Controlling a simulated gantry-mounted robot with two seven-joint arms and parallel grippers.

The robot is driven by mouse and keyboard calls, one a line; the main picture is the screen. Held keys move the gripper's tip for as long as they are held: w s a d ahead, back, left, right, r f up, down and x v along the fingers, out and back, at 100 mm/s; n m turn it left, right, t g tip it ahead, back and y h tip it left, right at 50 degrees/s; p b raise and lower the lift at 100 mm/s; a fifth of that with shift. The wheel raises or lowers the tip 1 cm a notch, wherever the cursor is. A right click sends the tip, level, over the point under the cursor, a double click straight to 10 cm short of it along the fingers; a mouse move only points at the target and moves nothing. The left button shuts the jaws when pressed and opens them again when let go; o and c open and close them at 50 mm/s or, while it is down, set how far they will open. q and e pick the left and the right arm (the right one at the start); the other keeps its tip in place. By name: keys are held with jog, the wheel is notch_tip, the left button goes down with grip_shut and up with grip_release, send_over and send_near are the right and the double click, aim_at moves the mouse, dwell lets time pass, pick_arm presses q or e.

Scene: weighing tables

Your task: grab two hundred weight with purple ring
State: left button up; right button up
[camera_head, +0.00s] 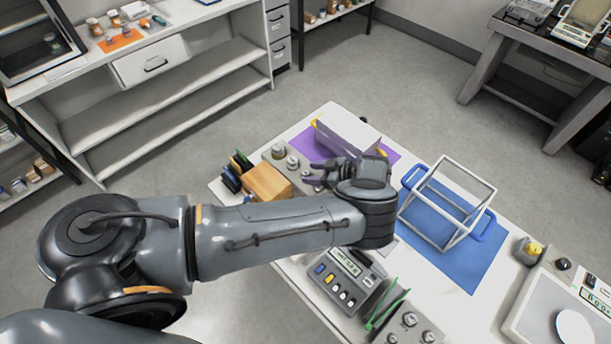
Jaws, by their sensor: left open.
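Small metal weights, among them one weight (278,151) and another (293,162), stand on a grey block at the back left of the table, near the purple mat (310,147). I cannot make out a purple ring or any number on them. My left gripper (314,179) is open just right of and in front of these weights, with its fingers pointing left. My forearm and wrist hide part of the table below it. More metal weights (409,320) stand in a holder at the front edge. My right gripper is not in view.
A white box (347,134) lies on the purple mat. A wooden box (267,183) stands left of my gripper. A white wire-frame cube (447,203) with blue handles stands on a blue mat (472,268). A scale (343,283) stands in front, another balance (565,310) at right.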

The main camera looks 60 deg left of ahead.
pick_arm(q)
jog(key=shift+s+a+f, duration=0.3)
jog(key=shift+a, duration=0.15)
jog(key=shift+c, duration=0.3)
grip_shut()
jog(key=shift+r, duration=0.15)
